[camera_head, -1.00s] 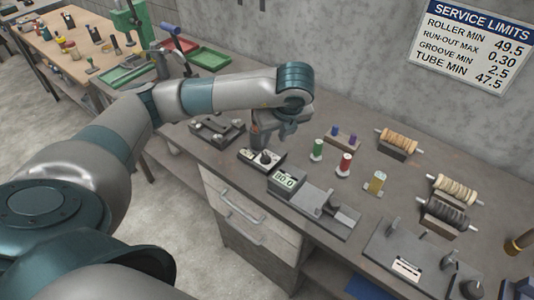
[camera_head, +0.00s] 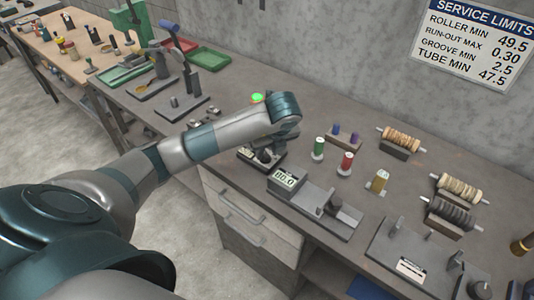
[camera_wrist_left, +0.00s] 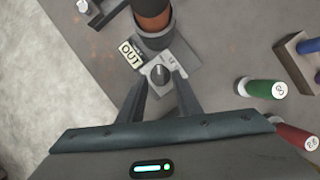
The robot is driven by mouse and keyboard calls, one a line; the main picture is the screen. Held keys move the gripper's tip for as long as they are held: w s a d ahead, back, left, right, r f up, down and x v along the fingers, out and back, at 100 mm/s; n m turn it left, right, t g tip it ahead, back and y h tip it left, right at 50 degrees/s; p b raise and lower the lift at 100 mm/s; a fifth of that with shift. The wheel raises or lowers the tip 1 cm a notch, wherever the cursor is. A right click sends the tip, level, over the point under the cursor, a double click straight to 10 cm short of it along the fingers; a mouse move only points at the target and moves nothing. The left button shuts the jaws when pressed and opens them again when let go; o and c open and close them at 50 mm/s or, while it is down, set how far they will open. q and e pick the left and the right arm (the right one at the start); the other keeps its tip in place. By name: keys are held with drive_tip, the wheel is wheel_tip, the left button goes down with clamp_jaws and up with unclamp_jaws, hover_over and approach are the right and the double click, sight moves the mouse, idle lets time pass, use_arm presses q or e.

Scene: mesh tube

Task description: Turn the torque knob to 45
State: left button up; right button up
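The knob (camera_wrist_left: 159,74) is a small dark dial on a pale plate, shown in the left wrist view. The knob's setting is too small to read. My right gripper is not in view.
Green (camera_head: 319,149) and red (camera_head: 346,163) cylinders stand beyond. A bright green round spot (camera_head: 257,98) shows behind my wrist. Rollers on stands (camera_head: 400,139) sit farther right.

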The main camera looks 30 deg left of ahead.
use_arm(q)
drive_tip(key=shift+w+a+f, duration=0.15)
drive_tip(key=shift+a+f, duration=0.05)
drive_tip(key=shift+f, duration=0.4)
clamp_jaws()
